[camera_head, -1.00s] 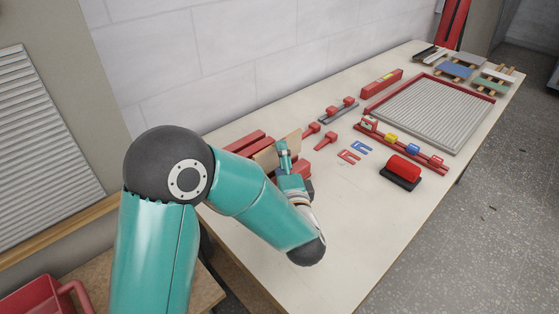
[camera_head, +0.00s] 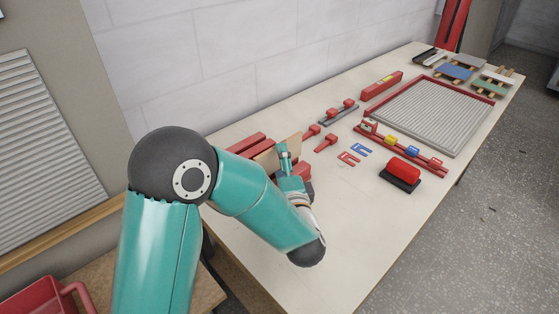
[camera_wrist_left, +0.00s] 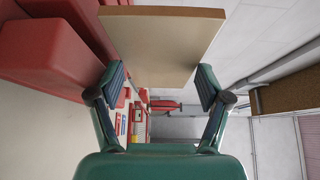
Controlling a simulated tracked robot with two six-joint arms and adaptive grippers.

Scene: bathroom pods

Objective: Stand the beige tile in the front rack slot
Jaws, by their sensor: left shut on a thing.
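The beige tile (camera_head: 266,158) stands roughly upright at the red rack (camera_head: 246,142) on the near left part of the table. My left gripper (camera_head: 284,159) is shut on the tile and partly covers it in the head view. In the left wrist view the tile (camera_wrist_left: 160,42) shows between the two fingers (camera_wrist_left: 160,90), with red rack bars (camera_wrist_left: 55,58) close on its left. The tile's lower edge is hidden, so I cannot tell whether it sits in a slot or is above it. My right gripper is not in view.
Red clamps (camera_head: 326,142), small red and blue pieces (camera_head: 361,149), and a red-and-black block (camera_head: 401,174) lie right of the rack. A ribbed tray with a red rim (camera_head: 490,98) is farther off. The table's front right area is clear.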

